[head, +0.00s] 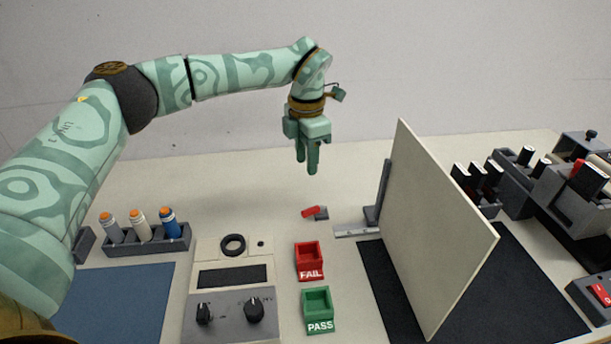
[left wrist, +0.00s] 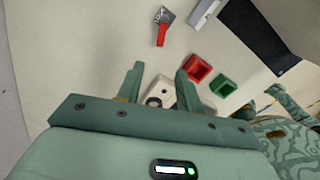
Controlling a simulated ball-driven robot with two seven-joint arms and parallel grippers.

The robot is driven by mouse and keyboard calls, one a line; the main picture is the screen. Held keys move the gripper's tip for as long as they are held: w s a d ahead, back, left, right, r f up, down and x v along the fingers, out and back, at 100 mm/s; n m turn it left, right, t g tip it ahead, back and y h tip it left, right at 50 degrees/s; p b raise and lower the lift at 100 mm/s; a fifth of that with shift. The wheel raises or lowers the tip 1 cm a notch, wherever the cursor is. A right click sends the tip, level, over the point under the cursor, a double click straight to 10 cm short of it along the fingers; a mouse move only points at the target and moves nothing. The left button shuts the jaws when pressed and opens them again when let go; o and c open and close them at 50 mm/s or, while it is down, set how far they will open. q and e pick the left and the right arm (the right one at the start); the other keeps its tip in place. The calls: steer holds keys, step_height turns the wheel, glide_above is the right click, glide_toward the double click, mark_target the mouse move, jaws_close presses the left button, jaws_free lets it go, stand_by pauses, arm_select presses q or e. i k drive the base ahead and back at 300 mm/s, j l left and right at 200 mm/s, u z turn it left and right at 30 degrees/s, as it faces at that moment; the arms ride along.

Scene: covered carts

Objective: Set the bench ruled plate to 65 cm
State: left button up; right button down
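A pale grey ruled strip (head: 352,231) lies on the bench beside a dark upright bracket (head: 380,195); its right part is hidden behind a large cream panel (head: 430,235). The strip also shows at the top of the left wrist view (left wrist: 203,13). Left of it is a small red lever (head: 310,211) on a grey base, also in the left wrist view (left wrist: 161,34). My left gripper (head: 307,170) hangs above the bench behind the lever, fingers down, apart and empty. Teal parts at the lower right of the left wrist view may be my right arm; its fingers are unclear.
A red FAIL bin (head: 309,261) and a green PASS bin (head: 318,311) stand in front of the lever. A knobbed control box (head: 232,313) and a marker rack (head: 146,240) are left. Dark equipment (head: 540,190) stands right of the panel. The back left bench is clear.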

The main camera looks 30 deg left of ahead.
mark_target(437, 239)
steer(key=k+l, duration=0.5)
steer(key=k, duration=0.15)
steer(key=k+l, duration=0.5)
steer(key=k, duration=0.2)
